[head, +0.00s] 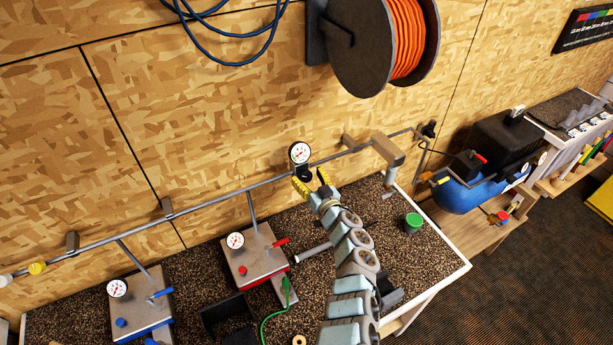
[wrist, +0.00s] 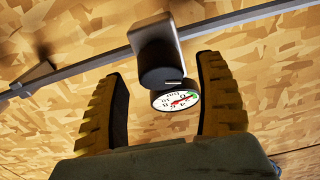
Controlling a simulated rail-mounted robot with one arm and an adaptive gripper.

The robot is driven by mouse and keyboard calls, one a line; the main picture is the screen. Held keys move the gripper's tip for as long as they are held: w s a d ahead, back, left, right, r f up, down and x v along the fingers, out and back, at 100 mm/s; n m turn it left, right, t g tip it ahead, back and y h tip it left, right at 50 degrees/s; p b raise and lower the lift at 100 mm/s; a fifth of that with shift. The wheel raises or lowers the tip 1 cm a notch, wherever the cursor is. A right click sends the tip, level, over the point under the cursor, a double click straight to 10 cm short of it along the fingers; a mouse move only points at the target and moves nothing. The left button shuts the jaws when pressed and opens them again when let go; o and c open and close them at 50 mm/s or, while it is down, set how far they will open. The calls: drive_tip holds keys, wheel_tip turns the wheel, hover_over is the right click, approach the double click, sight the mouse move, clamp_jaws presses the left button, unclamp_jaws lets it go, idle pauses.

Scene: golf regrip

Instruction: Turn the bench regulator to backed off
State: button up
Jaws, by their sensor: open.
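The bench regulator (head: 303,171) sits on the wall pipe in the head view, a dark knob below a round white gauge (head: 300,152). In the wrist view the regulator shows as a grey block with a black round knob (wrist: 160,75), and its white gauge (wrist: 177,100) is just beneath the knob in the picture. My gripper (head: 312,182) is open, with its yellow ridged fingers just below the regulator. In the wrist view my gripper (wrist: 163,85) has one finger on each side of the knob, with visible gaps. Any setting mark on the knob is too small to read.
A grey pipe (head: 230,192) runs along the wooden wall. A red-based station (head: 255,262) and a blue-based station (head: 140,305), each with a gauge, stand on the speckled bench to the left. A green-topped can (head: 413,222) stands right of my arm. A hose reel (head: 375,45) hangs above.

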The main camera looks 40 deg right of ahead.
drive_tip(key=shift+w, duration=0.4)
drive_tip(key=c, duration=1.2)
